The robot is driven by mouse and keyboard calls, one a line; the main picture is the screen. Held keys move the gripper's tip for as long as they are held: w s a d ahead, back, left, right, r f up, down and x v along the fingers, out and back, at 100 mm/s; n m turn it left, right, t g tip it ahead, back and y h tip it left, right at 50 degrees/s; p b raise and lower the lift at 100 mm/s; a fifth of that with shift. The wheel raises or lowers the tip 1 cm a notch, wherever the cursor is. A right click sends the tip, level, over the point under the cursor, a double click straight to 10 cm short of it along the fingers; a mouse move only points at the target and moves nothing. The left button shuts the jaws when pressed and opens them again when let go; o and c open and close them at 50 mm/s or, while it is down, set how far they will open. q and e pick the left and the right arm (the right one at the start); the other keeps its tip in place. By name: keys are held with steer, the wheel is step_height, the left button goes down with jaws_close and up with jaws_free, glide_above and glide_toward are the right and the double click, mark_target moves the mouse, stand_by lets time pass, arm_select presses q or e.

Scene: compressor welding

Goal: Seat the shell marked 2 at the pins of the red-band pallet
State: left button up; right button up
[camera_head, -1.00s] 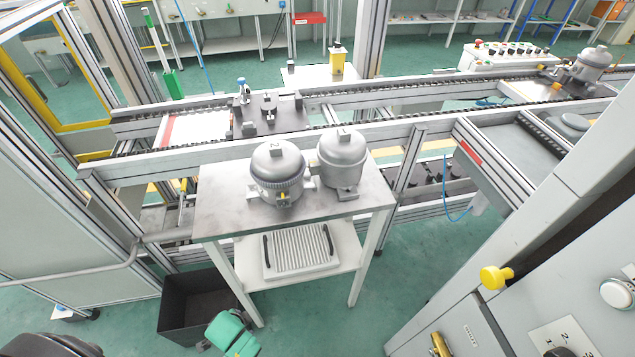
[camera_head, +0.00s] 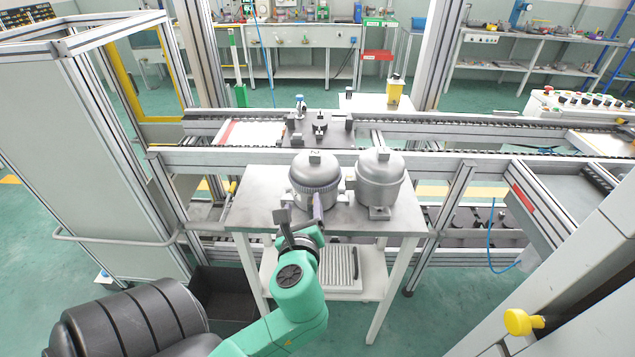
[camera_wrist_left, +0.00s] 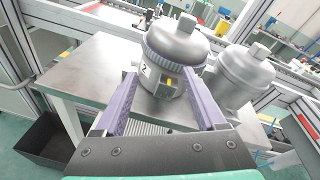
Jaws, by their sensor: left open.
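The shell marked 2 (camera_head: 313,184) is a grey metal compressor shell standing upright on a small grey table (camera_head: 262,215). Its "2" label and a yellow patch show in the left wrist view (camera_wrist_left: 172,50). My left gripper (camera_head: 301,212) is open at the near side of this shell, its two fingers pointing at it. In the left wrist view the shell's lower body shows between the fingers; I cannot tell whether they touch it. The red-band pallet (camera_head: 227,132) is on the conveyor behind the table, with dark blocks and pins on its dark plate (camera_head: 335,133). My right gripper is not in view.
A second grey shell (camera_head: 379,180) stands close to the right of the first. The conveyor's front rail (camera_head: 240,160) runs between table and pallet. A ribbed tray (camera_head: 340,265) is on the lower shelf, and a black bin (camera_head: 220,290) is on the floor at left.

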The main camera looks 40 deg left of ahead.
mark_target(315, 156)
arm_select(q)
step_height(315, 156, up, 5)
steer(key=w+d+m+t+y, duration=0.1)
steer(key=d+m+t, duration=0.15)
steer(key=m, duration=0.25)
steer(key=p+x, duration=0.2)
steer(key=x, duration=0.5)
steer(key=p+x, duration=0.2)
steer(key=x, duration=0.5)
steer(key=shift+s+a+f, duration=0.1)
steer(key=shift+s+f, duration=0.1)
steer(key=shift+w+a+f, duration=0.2)
steer(key=shift+w+a, duration=0.05)
steer(key=shift+w, duration=0.05)
steer(key=shift+s+d, duration=0.1)
jaws_close()
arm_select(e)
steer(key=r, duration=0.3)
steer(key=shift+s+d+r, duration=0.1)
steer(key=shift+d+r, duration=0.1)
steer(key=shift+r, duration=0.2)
arm_select(q)
steer(key=shift+r, duration=0.15)
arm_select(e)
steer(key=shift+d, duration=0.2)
